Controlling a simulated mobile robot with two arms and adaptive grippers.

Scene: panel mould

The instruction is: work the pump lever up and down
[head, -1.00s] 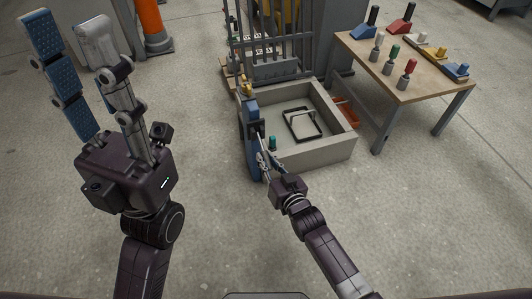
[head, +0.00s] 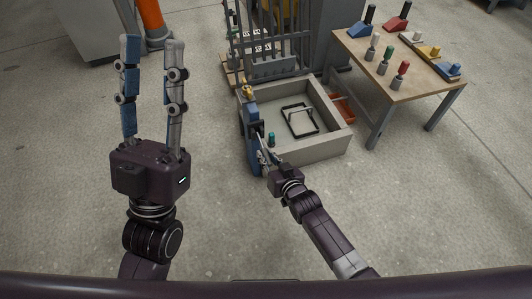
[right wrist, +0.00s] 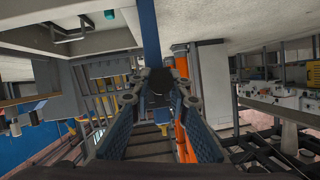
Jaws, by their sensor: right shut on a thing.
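A blue pump (head: 251,112) stands against the left wall of the grey mould box. My right gripper (head: 260,152) is at the pump's near end, and its jaws are shut on the pump lever. In the right wrist view the two fingers close around the dark lever end (right wrist: 158,84), with a blue upright bar (right wrist: 150,32) directly beyond it. Most of the lever is hidden by the gripper in the head view. My left gripper (head: 151,40) is raised at the left, open and empty, its two long fingers apart.
The grey mould box (head: 325,147) holds a black frame (head: 299,134). A teal knob (head: 271,138) is near the pump. A grey barred rack (head: 275,62) stands behind. A wooden table (head: 392,82) with coloured handles is at the right. The floor between my arms is clear.

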